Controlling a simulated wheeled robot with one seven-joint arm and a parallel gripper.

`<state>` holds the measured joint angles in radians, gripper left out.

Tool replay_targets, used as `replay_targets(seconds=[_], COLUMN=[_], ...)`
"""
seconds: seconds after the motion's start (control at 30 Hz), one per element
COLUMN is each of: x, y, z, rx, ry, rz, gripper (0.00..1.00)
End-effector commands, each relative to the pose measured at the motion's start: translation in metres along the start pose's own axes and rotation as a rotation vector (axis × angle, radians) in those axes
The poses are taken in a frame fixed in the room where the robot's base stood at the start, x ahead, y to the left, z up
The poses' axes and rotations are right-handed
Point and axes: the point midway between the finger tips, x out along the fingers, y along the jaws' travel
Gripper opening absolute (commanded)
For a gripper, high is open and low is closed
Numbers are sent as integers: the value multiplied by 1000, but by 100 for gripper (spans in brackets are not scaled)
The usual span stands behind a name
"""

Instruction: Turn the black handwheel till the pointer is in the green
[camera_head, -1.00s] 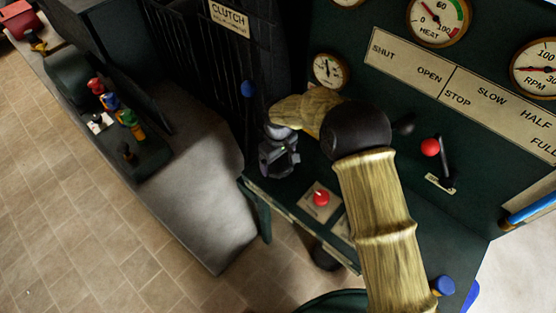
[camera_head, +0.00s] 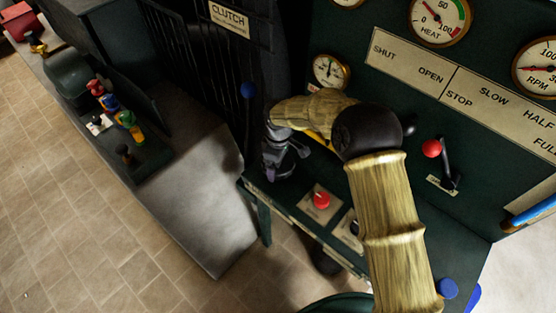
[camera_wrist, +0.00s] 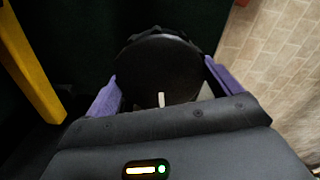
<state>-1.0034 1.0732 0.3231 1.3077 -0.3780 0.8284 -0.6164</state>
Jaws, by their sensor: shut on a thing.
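The black handwheel (camera_wrist: 155,62) is a round dark disc between the two purple fingers of my gripper (camera_wrist: 163,85) in the wrist view. The gripper is shut on it. A pale mark shows at the disc's near edge. In the head view my gripper (camera_head: 280,160) points down beside the dark panel, and the handwheel cannot be made out there. A small round gauge (camera_head: 330,71) sits on the panel above my wrist; its pointer is too small to read surely. The HEAT gauge (camera_head: 439,20) has a green arc, with its red pointer left of it.
A yellow bar (camera_wrist: 30,70) stands left in the wrist view. The RPM gauge (camera_head: 538,68) is at right. Tiled floor (camera_head: 70,220) is open at left.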

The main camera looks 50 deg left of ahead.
Motion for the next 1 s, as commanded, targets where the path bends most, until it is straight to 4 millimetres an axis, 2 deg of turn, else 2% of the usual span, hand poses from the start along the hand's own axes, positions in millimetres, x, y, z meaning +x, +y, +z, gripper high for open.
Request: replay_targets(seconds=[0.13, 0.17, 0.2, 0.57, 0.77, 1.0], x=[0, 0, 0, -6, -35, -83], y=[0, 1, 0, 1, 1, 1], z=[1, 1, 1, 0, 0, 0], rx=[1, 2, 2, 2, 3, 2], ry=[-3, -3, -2, 0, 3, 2], rz=[0, 0, 0, 2, 3, 4], gripper=[67, 96, 100, 100, 100, 100])
